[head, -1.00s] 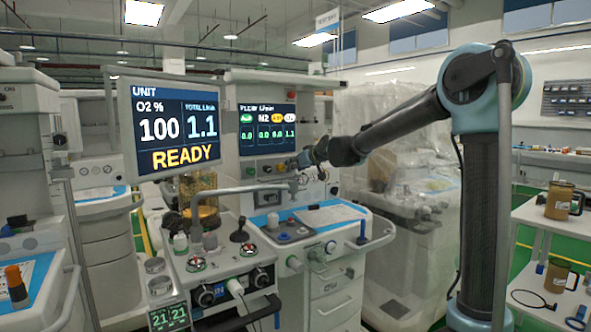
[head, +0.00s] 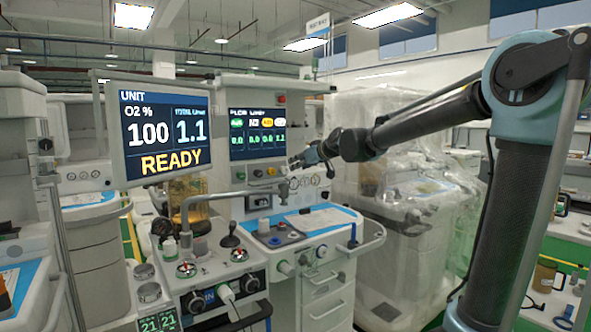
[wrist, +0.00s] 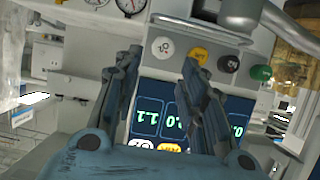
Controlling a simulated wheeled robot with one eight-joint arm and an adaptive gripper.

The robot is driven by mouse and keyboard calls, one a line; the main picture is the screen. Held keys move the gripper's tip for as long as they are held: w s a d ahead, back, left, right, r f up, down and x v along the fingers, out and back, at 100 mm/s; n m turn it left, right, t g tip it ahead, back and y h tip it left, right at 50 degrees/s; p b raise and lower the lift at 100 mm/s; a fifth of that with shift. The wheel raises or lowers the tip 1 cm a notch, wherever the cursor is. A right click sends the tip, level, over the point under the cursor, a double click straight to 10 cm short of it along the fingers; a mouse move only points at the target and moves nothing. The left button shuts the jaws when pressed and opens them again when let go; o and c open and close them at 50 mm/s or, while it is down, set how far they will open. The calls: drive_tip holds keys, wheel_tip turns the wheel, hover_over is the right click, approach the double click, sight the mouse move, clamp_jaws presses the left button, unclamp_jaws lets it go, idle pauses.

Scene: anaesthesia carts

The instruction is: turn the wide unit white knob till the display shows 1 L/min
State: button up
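The white knob (wrist: 162,48) is in the wrist view, at the end of a row with yellow (wrist: 198,56), black (wrist: 228,62) and green (wrist: 261,73) knobs. The picture is upside down there. My gripper (wrist: 162,56) is open, its two fingers on either side of the white knob in the picture; contact cannot be told. In the head view my gripper (head: 298,160) is at the right end of the knob row and covers the white knob. The flow display (head: 257,132) shows 1.1 in its white column, clearest in the wrist view (wrist: 150,115). The large screen (head: 158,133) reads total 1.1.
Pressure gauges (wrist: 127,5) sit beyond the knobs. A grey curved tube (head: 215,198) crosses in front of the unit. The unit's worktop (head: 318,228) lies below. A plastic-wrapped cart (head: 400,210) stands at the right, close beside my arm.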

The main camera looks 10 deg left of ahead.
drive_tip(key=shift+s+d+r, duration=0.3)
drive_tip(key=shift+s+d, duration=0.1)
drive_tip(key=shift+d, duration=0.1)
drive_tip(key=s+d+f+m+g+h, duration=0.1)
drive_tip(key=s+d+f+h, duration=0.1)
drive_tip(key=s+d+f, duration=0.5)
drive_tip(key=s+d+f+m+g+h, duration=0.1)
drive_tip(key=s+d+f+m+h, duration=0.15)
drive_tip(key=d, duration=0.75)
drive_tip(key=s+d+f+h, duration=0.1)
drive_tip(key=s+d+f, duration=0.45)
drive_tip(key=d, duration=0.35)
drive_tip(key=s+d+f+m+g+h, duration=0.4)
drive_tip(key=s+d+f+m, duration=0.2)
drive_tip(key=s+d+f, duration=1.1)
drive_tip(key=s+f, duration=0.1)
drive_tip(key=s, duration=0.2)
drive_tip(key=shift+s+d+g+h, duration=0.25)
drive_tip(key=shift+d+g+h, duration=0.05)
drive_tip(key=shift+d+h, duration=0.05)
drive_tip(key=shift+w, duration=0.1)
drive_tip(key=shift+w+f, duration=0.2)
drive_tip(key=shift+w, duration=0.15)
